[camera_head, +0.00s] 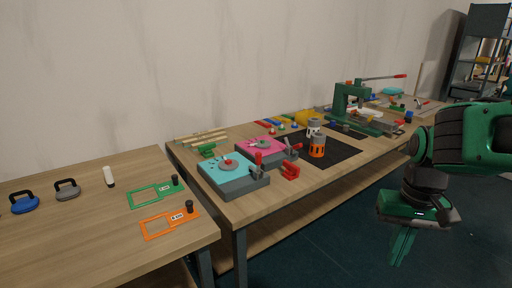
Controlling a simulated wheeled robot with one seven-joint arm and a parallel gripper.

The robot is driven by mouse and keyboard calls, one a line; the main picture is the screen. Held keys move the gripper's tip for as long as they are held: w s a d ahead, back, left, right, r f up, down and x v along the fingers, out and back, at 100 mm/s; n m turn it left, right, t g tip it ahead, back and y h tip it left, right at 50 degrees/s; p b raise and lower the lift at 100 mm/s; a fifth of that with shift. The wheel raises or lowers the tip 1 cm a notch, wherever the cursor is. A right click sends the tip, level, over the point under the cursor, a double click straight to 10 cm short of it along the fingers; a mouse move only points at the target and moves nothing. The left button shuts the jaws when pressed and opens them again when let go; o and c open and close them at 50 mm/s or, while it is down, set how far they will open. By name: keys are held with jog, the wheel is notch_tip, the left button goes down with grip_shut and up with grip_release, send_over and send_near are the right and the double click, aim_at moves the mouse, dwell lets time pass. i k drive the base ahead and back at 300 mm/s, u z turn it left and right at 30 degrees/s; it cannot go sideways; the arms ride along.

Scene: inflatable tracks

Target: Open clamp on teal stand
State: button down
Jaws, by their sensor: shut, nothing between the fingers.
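The teal stand (226,172) sits at the near left corner of the right-hand workbench. It has a grey base and a round grey and red part on its teal top. A clamp with a red handle (259,158) stands at its right side; the handle looks upright, and the clamp's exact state is too small to tell. My gripper (400,258) hangs from my green arm at the right, pointing down in front of the bench. Its green fingers look closed and hold nothing. It is well apart from the teal stand.
A pink stand (266,149) with its own clamp is just behind the teal one. A red clamp (290,172) lies nearby. Orange and white cylinders stand on a black mat (343,152). A green press (352,104) is farther back. The left table (90,215) holds templates and handles.

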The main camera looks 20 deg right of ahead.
aim_at(258, 155)
jog(key=i, duration=0.95)
jog(key=u, duration=0.05)
